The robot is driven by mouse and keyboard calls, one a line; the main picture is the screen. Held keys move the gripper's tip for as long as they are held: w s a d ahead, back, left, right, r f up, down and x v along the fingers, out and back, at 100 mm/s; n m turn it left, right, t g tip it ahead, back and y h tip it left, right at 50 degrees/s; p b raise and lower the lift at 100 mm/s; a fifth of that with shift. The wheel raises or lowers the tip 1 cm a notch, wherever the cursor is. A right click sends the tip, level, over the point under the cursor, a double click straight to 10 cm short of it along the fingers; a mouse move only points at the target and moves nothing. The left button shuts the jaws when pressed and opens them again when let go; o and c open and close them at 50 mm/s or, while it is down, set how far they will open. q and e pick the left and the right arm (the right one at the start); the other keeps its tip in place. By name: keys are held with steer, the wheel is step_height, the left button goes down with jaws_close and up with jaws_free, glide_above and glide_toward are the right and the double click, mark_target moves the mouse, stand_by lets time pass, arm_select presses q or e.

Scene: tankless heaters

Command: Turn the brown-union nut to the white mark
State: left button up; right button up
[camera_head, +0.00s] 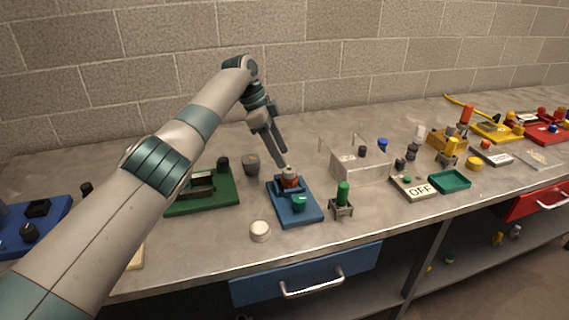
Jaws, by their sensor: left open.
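A brown-red union nut (289,181) stands on a blue base plate (310,216) near the middle of the bench. A green part (299,202) sits in front of it on the same plate. The white mark is too small to make out. My right gripper is not in view.
A round white piece (260,230) lies left of the plate, and a green-capped fitting (343,195) stands to its right. A grey cup (251,164), a green board (221,200) and a clear box (361,168) are nearby. A brick wall (330,55) closes off the back.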

arm_select(q)
steer(key=b+v, duration=0.1)
steer(key=v, duration=1.1)
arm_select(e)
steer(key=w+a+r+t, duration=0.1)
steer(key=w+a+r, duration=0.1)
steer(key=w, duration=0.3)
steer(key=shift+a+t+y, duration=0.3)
arm_select(q)
steer(key=shift+r, duration=0.1)
